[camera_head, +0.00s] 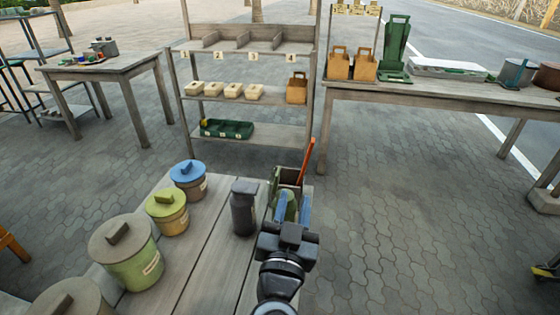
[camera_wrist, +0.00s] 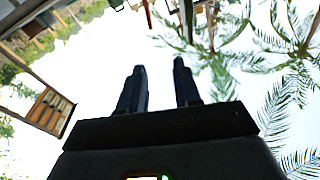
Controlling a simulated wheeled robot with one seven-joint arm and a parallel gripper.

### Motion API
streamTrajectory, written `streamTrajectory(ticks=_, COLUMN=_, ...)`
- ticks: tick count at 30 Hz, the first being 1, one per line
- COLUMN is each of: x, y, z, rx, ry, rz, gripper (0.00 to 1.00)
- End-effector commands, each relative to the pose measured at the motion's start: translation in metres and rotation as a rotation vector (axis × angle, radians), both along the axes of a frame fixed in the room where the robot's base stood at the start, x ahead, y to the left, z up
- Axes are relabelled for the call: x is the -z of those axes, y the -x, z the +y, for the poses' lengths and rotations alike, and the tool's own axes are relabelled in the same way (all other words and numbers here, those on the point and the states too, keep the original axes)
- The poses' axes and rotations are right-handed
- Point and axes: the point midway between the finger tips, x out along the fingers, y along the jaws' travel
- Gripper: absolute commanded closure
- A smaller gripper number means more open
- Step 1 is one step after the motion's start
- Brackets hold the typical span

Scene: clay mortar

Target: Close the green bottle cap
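A green rounded thing (camera_head: 290,206), perhaps the green bottle, shows at the table's right end. My gripper partly covers it, and I cannot make out its cap or whether that is open. My gripper (camera_head: 293,207) is in front of it in the head view, its two blue fingers apart. In the wrist view, the gripper (camera_wrist: 160,75) points at bright sky, with clear space between its dark fingers and nothing held. I cannot tell whether the gripper touches the green thing. A dark bottle (camera_head: 243,210) with a dark cap stands upright to the left.
Lidded pots stand along the table's left side: blue-lidded (camera_head: 188,180), green-lidded (camera_head: 167,212) and a larger green one (camera_head: 132,262). A box (camera_head: 286,178) with an orange-red stick (camera_head: 307,160) is just behind my gripper. The planks (camera_head: 205,245) between pots and dark bottle are clear.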

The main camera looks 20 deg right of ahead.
Motion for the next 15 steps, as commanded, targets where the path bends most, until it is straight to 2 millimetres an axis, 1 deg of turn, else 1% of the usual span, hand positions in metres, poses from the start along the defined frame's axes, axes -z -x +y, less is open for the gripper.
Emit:
streamTrajectory(ticks=1, x=-0.006, y=-0.015, z=0.006, rx=0.005, ry=-0.018, rz=0.018, gripper=0.67)
streamTrajectory(ticks=4, x=-0.008, y=-0.035, z=0.015, rx=0.011, ry=-0.041, rz=0.066, gripper=0.67)
streamTrajectory(ticks=6, x=-0.009, y=-0.043, z=0.019, rx=0.012, ry=-0.051, rz=0.089, gripper=0.67)
streamTrajectory(ticks=10, x=-0.008, y=-0.052, z=0.02, rx=0.014, ry=-0.058, rz=0.11, gripper=0.67)
streamTrajectory(ticks=15, x=-0.008, y=-0.067, z=0.007, rx=0.018, ry=-0.059, rz=0.11, gripper=0.67)
